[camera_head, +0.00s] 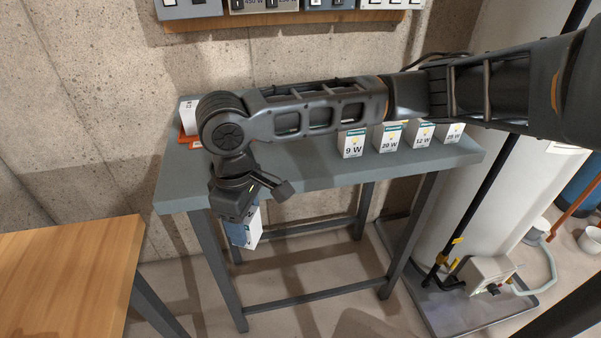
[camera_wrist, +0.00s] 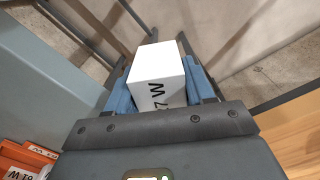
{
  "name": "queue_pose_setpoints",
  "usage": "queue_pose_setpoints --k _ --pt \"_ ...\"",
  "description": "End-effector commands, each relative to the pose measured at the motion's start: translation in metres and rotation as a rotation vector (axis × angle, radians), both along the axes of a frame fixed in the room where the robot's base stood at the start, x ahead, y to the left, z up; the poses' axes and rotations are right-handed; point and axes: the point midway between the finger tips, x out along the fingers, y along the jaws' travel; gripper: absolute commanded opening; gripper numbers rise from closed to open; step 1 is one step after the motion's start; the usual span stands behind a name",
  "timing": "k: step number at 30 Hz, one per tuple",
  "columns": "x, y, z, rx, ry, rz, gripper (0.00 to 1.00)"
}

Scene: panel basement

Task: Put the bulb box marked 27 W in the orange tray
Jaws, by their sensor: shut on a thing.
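My gripper (camera_head: 238,208) is shut on a white bulb box (camera_head: 250,236) and holds it in the air just off the front edge of the grey table, near its left end. In the wrist view the held box (camera_wrist: 160,68) sits between two blue finger pads, and its marking reads "7 W" with the front part hidden. The orange tray (camera_head: 185,139) stands at the back left of the table, largely hidden behind my arm. The tray also shows at the lower left of the wrist view (camera_wrist: 42,152), with at least one white box in it.
Several bulb boxes stand at the table's (camera_head: 310,169) right, including 9 W (camera_head: 354,143), 20 W (camera_head: 388,138) and 12 W (camera_head: 421,135). A wooden table (camera_head: 65,270) is at the lower left. A panel shelf (camera_head: 290,16) hangs on the wall above. The table's front middle is clear.

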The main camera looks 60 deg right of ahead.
Motion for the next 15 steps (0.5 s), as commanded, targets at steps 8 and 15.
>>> queue_pose_setpoints --k 8,15 --pt "0.049 0.063 -0.044 0.002 0.004 -0.133 0.23" --pt "0.073 0.09 -0.063 -0.001 0.001 -0.199 0.23"
